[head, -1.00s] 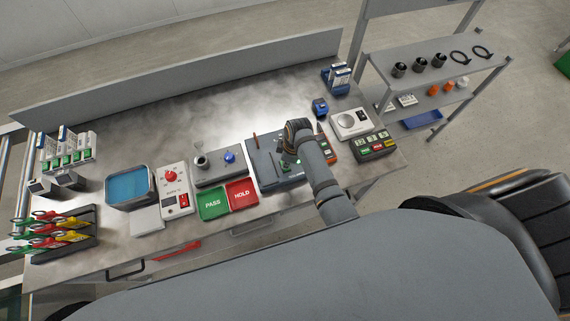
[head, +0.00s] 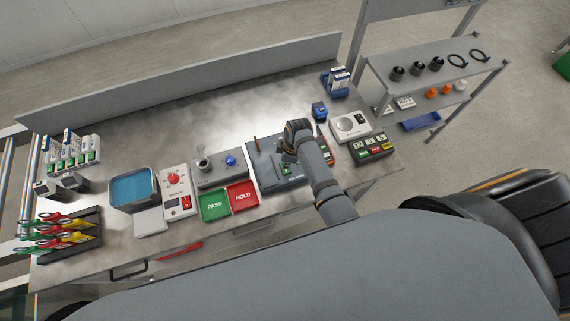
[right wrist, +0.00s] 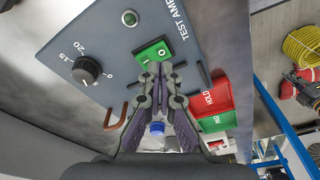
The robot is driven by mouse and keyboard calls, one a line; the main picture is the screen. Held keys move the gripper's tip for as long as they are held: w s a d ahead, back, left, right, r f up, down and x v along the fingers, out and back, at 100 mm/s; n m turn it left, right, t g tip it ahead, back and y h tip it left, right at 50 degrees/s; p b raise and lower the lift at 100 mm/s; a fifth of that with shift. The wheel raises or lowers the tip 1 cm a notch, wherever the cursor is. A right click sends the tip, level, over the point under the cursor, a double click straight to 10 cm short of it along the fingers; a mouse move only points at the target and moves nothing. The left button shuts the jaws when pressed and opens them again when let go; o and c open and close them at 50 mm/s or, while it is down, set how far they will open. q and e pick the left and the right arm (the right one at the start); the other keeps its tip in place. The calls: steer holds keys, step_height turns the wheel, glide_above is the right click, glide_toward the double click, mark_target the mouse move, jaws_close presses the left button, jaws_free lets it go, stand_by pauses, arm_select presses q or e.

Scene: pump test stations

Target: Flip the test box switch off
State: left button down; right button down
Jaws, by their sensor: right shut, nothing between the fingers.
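The test box (head: 267,170) is a grey-blue unit on the bench, partly covered by my right arm in the head view. In the right wrist view its panel (right wrist: 108,38) shows a black dial knob (right wrist: 87,70), a round green lamp (right wrist: 130,18) and a green rocker switch (right wrist: 153,52) marked O and I. I cannot tell which side of the switch is pressed. My right gripper (right wrist: 153,74) is shut and empty, its fingertips at the near edge of the switch; whether they touch it is unclear. My left gripper is not in view.
Beside the test box are a green PASS tray (head: 215,207) and a red HOLD tray (head: 242,196). A white scale (head: 350,127) and a dark unit with lit displays (head: 373,148) stand to its right. A brown hook-shaped part (right wrist: 115,117) is near the gripper.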

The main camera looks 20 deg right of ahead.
steer(key=shift+r, duration=2)
